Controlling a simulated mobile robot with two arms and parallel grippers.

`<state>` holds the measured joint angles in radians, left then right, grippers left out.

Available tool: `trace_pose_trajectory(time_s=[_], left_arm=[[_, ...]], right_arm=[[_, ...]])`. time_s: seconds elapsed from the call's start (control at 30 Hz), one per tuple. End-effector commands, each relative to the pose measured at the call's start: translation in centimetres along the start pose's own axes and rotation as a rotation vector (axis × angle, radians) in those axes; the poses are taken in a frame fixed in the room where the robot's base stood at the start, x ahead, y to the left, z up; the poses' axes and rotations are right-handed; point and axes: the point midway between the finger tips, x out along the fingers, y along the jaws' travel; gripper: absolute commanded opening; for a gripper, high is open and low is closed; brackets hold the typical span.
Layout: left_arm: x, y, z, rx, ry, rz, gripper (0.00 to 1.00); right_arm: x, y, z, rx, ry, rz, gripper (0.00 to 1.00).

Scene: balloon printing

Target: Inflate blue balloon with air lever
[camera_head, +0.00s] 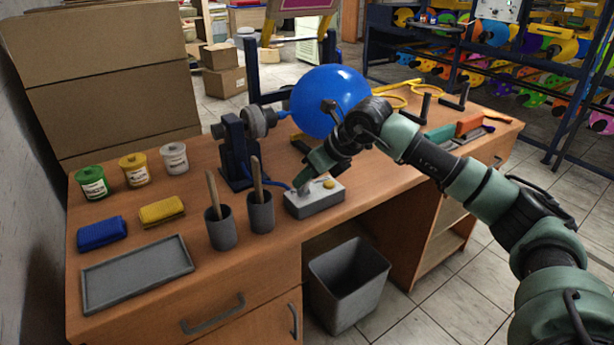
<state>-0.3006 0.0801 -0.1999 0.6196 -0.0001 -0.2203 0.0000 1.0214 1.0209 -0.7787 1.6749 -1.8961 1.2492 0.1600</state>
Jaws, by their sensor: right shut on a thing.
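The blue balloon (328,98) is large and round, with its neck to the left at the nozzle of the dark inflating machine (238,150). A grey control box (318,200) with a yellow button (329,184) sits near the table's front edge. A blue hose runs between the machine and the box. My right gripper (306,183) reaches down to the left part of the box's top and is shut on the air lever there. The lever is mostly hidden by the gripper. My right wrist covers the balloon's lower right side. My left gripper is not in view.
Two grey cups with wooden sticks (221,228) stand left of the box. A grey tray (137,273), blue and yellow cloths and three paint jars (134,170) are farther left. A grey bin (347,282) stands below the table edge. Squeegees (468,126) lie at right.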

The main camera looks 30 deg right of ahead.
Motion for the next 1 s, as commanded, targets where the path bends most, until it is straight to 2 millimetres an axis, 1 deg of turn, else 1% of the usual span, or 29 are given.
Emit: trace_pose_trajectory(time_s=[0.03, 0.2, 0.23, 0.27, 0.3, 0.57, 0.67, 0.77, 1.0], left_arm=[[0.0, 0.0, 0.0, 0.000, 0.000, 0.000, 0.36], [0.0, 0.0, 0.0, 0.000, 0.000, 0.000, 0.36], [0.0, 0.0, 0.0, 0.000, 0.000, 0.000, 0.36], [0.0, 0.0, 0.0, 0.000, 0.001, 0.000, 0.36], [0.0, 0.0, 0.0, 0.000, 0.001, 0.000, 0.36], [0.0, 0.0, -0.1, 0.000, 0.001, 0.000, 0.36], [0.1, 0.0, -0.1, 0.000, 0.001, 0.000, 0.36], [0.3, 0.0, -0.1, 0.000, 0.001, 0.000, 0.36], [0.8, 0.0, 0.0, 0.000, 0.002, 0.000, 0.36]], right_arm=[[0.3, 0.2, -0.5, 0.000, 0.014, 0.005, 0.00], [0.3, 0.2, -0.5, 0.000, 0.014, 0.005, 0.00], [0.3, 0.2, -0.5, 0.000, 0.014, 0.005, 0.36], [0.3, 0.2, -0.5, 0.000, 0.014, 0.005, 0.45], [0.2, 0.2, -0.4, 0.000, 0.012, 0.004, 0.50], [0.1, 0.1, -0.2, 0.000, 0.006, 0.002, 0.50], [-0.3, 0.0, -0.1, 0.000, 0.004, 0.001, 0.50], [-1.6, -0.1, -0.1, 0.000, 0.002, -0.001, 0.50], [-5.7, 0.0, -0.2, -0.001, 0.004, 0.000, 0.50]])
